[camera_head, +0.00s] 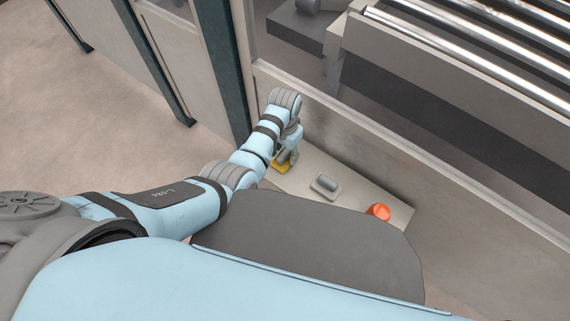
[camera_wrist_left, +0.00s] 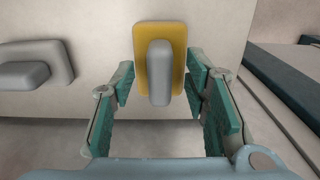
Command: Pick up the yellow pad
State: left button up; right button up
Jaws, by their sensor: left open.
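The yellow pad (camera_wrist_left: 176,34) is a flat rounded rectangle with a raised grey grip (camera_wrist_left: 159,72) on it. It lies on a pale surface. In the head view the pad (camera_head: 281,166) is partly hidden by my left gripper (camera_head: 288,158). In the left wrist view my left gripper (camera_wrist_left: 162,92) is open, with one teal-lined finger on each side of the pad's lower part and grip. I cannot tell whether the fingers touch the pad. My right gripper is not in view.
A grey pad with a grip (camera_head: 324,185) lies beside the yellow one and also shows in the left wrist view (camera_wrist_left: 22,75). An orange-red round object (camera_head: 379,211) sits farther right on the pale shelf (camera_head: 345,208). A machine panel (camera_head: 360,145) rises behind the shelf, and a dark post (camera_head: 222,65) stands to the left.

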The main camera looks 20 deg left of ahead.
aim_at(285, 152)
pick_arm(q)
jog(key=shift+f, duration=0.25)
jog(key=shift+c, duration=0.2)
grip_shut()
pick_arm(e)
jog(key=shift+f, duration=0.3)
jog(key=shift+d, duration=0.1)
pick_arm(q)
notch_tip(285, 152, up, 10)
jog(key=p, duration=0.5)
jog(key=shift+r, duration=0.1)
jog(key=c, duration=0.8)
grip_release()
jog(key=shift+w, duration=0.1)
grip_shut()
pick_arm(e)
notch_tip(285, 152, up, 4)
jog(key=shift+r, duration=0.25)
